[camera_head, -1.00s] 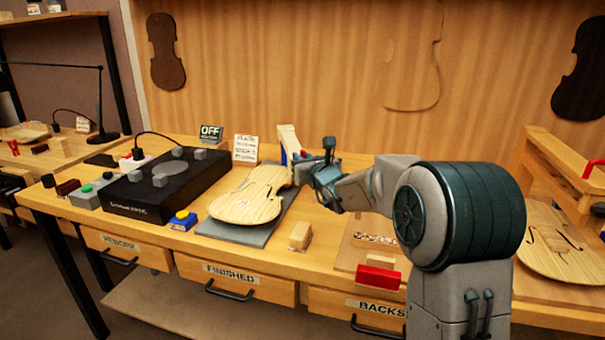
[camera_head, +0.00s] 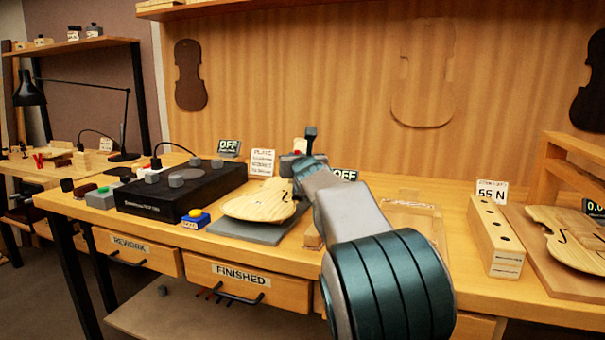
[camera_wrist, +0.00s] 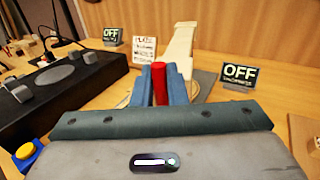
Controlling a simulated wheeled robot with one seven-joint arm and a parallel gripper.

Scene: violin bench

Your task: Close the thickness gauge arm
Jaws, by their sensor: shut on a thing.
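My gripper (camera_wrist: 159,75) is shut on the red handle (camera_wrist: 160,86) of the thickness gauge arm, with a blue finger on each side in the wrist view. The pale wooden gauge arm (camera_wrist: 181,42) runs away behind the handle. In the head view my gripper (camera_head: 298,180) is at the right end of the pale violin plate (camera_head: 262,203) and hides most of the gauge arm. The plate lies on a grey base (camera_head: 243,230). Whether the gauge arm touches the plate is hidden. A sign reading OFF (camera_wrist: 240,75) stands right of the gauge arm.
A black box with knobs (camera_head: 180,195) stands left of the plate, with a blue and yellow button (camera_head: 195,218) near it. A placard (camera_head: 262,163) and another OFF sign (camera_head: 229,148) stand behind. A wooden block with holes (camera_head: 495,235) is at right.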

